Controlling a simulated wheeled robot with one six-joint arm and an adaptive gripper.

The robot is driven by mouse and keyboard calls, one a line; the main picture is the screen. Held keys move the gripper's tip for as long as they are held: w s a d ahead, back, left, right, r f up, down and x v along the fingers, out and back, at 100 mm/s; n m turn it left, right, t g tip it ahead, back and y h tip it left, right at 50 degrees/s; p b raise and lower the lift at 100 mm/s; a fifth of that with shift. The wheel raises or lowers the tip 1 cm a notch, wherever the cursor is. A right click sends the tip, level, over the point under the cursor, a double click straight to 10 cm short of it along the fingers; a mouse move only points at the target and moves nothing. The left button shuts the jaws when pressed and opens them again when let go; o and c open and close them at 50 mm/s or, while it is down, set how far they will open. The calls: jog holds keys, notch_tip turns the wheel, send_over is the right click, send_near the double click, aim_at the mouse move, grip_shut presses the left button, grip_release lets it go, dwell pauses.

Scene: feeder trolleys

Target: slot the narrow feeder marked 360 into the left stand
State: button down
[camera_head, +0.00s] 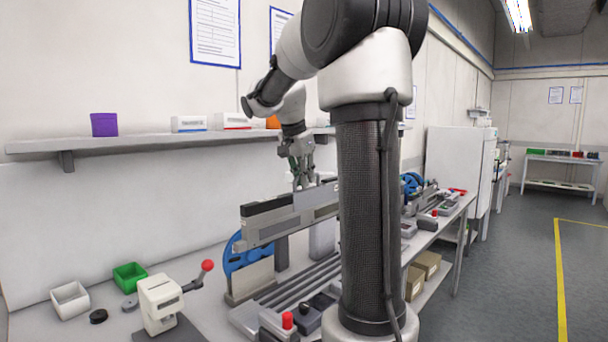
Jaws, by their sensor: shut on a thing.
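My gripper (303,180) is above the bench, pointing down and shut on a long grey feeder (288,220) with a dark upper edge. The feeder lies roughly level, slanting from front left to back right. My own column hides its right part. A blue reel (236,262) shows at its left end, beside a grey upright block (250,280). No marking 360 is readable. A grey base with parallel rails (300,287) lies on the bench below the feeder; I cannot tell whether it is the left stand, or whether the feeder touches it.
A cream hand press with a red-knobbed lever (160,302), a green bin (129,277) and a white bin (70,300) stand at the front left. Small boxes with a red button (287,320) sit by the rails. A wall shelf (150,143) runs behind. Another blue reel (411,182) stands beyond my column.

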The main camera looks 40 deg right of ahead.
aim_at(305, 228)
jog(key=shift+s+f, duration=0.15)
jog(key=shift+f, duration=0.1)
notch_tip(305, 228, down, 15)
jog(key=shift+f, duration=0.15)
dwell(0.6)
jog(key=shift+f, duration=1)
dwell(2.0)
jog(key=shift+w+d, duration=0.2)
jog(key=shift+d, duration=0.45)
jog(key=shift+w+d, duration=0.15)
jog(key=shift+d, duration=0.5)
jog(key=c, duration=1.4)
grip_release()
jog(key=shift+c, duration=0.2)
jog(key=shift+s+f, duration=0.1)
jog(key=v, duration=1.2)
